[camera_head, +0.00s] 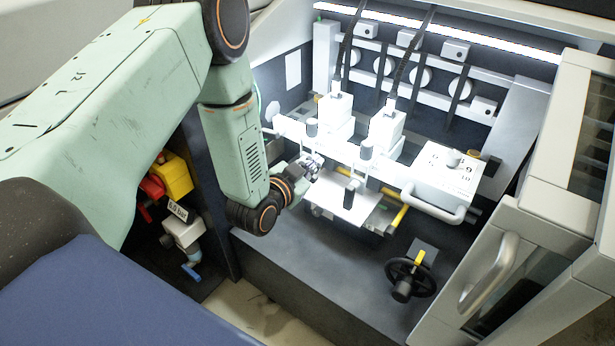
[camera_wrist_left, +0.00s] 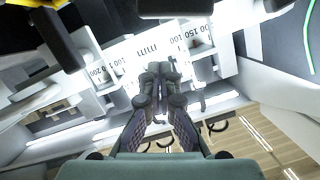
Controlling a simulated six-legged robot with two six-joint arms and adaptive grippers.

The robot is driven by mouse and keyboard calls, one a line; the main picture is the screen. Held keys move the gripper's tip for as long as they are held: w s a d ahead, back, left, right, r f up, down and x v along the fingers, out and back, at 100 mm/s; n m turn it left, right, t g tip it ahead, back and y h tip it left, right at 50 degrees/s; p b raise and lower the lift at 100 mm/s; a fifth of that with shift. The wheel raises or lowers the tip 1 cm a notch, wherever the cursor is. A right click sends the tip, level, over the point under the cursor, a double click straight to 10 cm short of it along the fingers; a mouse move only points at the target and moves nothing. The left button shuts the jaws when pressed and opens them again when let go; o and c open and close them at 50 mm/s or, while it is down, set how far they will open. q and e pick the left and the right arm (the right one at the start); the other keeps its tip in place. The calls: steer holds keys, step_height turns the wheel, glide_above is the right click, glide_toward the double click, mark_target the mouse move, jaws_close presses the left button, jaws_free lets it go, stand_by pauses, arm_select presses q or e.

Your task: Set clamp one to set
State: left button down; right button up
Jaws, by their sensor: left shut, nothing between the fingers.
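My left gripper (camera_head: 314,162) is at the left edge of the white plate, below the left handle. In the left wrist view its fingers (camera_wrist_left: 160,72) are shut and empty, in front of a white scale (camera_wrist_left: 143,50) marked in mm. My right gripper is not in view.
Two white heads (camera_head: 387,131) with black cables stand behind. A white box with a handle (camera_head: 446,183) is at the right. A black handwheel (camera_head: 408,280) is on the front, beside an open door (camera_head: 515,262). A yellow-and-red valve unit (camera_head: 174,177) sits at the left.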

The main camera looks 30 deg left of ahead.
arm_select(q)
steer(key=f, duration=0.2)
steer(key=a+f, duration=0.1)
steer(key=shift+a+f+b, duration=0.2)
steer(key=shift+f+b, duration=0.15)
steer(key=shift+f, duration=0.05)
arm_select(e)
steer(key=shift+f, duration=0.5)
arm_select(q)
steer(key=shift+s, duration=0.1)
steer(key=shift+f, duration=0.1)
